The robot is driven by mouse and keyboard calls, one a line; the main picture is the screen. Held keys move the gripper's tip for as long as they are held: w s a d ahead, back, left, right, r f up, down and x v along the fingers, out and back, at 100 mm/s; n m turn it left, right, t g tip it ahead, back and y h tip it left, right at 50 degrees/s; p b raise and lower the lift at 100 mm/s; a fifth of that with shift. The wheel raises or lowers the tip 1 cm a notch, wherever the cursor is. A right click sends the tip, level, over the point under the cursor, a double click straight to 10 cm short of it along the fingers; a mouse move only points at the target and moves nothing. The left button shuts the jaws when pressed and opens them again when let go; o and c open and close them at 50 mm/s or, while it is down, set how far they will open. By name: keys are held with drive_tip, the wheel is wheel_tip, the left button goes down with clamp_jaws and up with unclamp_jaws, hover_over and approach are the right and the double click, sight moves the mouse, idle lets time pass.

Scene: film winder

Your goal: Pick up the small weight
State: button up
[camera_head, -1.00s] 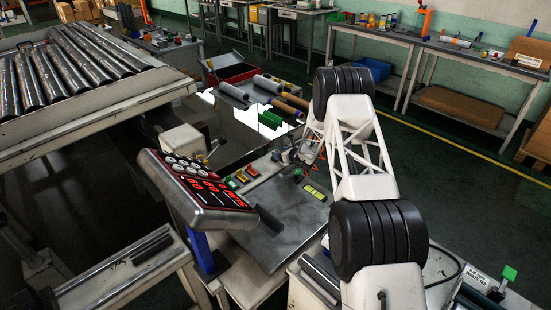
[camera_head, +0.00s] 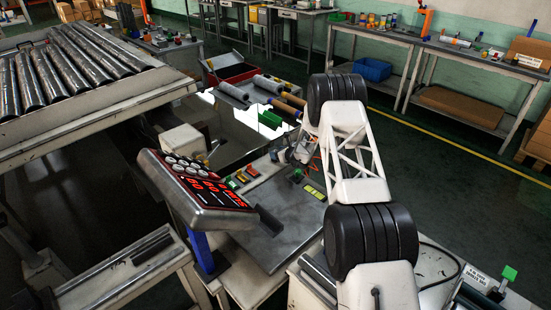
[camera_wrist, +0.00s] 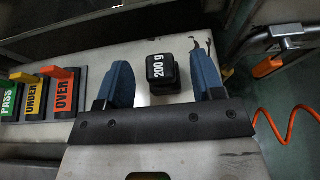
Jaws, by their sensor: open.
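The small weight (camera_wrist: 163,73) is a black block with a rounded top, marked "200 g", in the wrist view. It stands on a pale worktop between the two blue fingers of my gripper (camera_wrist: 163,88). The fingers are open, with a visible gap on each side of the weight. I cannot tell the height of the fingertips above the worktop. In the head view my arm reaches over the bench at the centre, and the weight cannot be clearly made out there.
Left of my gripper are the green PASS (camera_wrist: 7,92), yellow UNDER (camera_wrist: 33,95) and orange OVER (camera_wrist: 62,93) levers. An orange coiled cable (camera_wrist: 285,130) hangs at right. In the head view, a red-lit display panel (camera_head: 195,190) and a yellow-green bar (camera_head: 314,192) are nearby.

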drive_tip(key=shift+x, duration=1.2)
drive_tip(key=shift+c, duration=0.4)
drive_tip(key=c, duration=1)
drive_tip(key=shift+r, duration=0.1)
drive_tip(key=shift+r, duration=1.85)
drive_tip(key=s+d, duration=0.1)
drive_tip(key=s, duration=0.4)
drive_tip(key=s+d, duration=0.1)
drive_tip(key=s, duration=0.4)
drive_tip(key=s+d+r, duration=0.1)
drive_tip(key=s, duration=0.4)
drive_tip(key=shift+s, duration=0.4)
